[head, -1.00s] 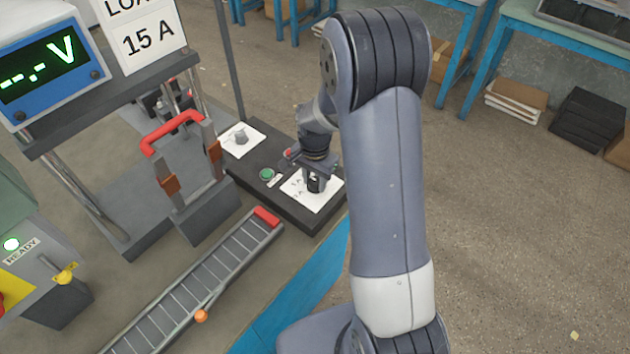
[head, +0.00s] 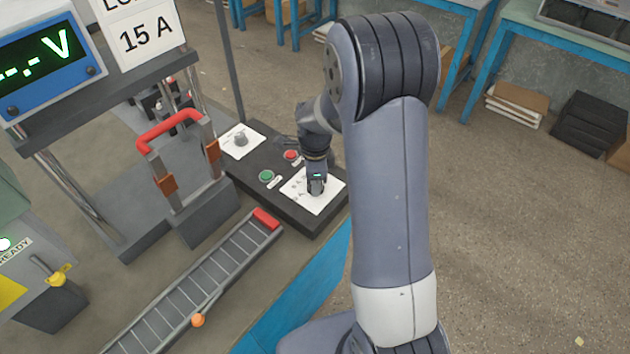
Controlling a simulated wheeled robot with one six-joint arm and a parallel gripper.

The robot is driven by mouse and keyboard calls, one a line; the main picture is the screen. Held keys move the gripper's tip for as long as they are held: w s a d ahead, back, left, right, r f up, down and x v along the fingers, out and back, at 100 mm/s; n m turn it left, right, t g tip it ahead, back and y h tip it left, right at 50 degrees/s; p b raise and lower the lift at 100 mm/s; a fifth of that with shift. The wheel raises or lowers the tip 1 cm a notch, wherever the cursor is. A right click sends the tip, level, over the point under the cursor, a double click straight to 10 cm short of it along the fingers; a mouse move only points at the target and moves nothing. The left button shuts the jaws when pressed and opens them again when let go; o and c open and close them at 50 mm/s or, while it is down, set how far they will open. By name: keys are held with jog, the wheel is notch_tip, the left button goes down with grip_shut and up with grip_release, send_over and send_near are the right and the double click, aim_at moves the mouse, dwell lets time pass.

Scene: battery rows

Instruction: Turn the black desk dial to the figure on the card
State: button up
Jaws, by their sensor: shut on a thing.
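The card (head: 146,36) stands at the upper left and reads "15 A", with a cut-off word above. The white dial plate (head: 328,196) lies on the dark control desk, with small marks that are too small to read. My gripper (head: 316,188) points down onto the middle of this plate, shut on the black dial. The gripper is seen edge-on and hides most or all of the dial, so its pointer and setting do not show.
The dark desk (head: 310,226) also carries a grey knob (head: 240,139) on another white plate, a green button (head: 266,176) and a red button (head: 291,155). A red-handled lever frame (head: 170,131) stands left of it. A blue meter (head: 50,60) shows dashes and V.

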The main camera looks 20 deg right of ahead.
jog(key=shift+m, duration=1)
jog(key=o, duration=1)
notch_tip(320, 180, up, 11)
jog(key=shift+f, duration=0.15)
notch_tip(320, 180, down, 11)
jog(key=shift+r, duration=0.1)
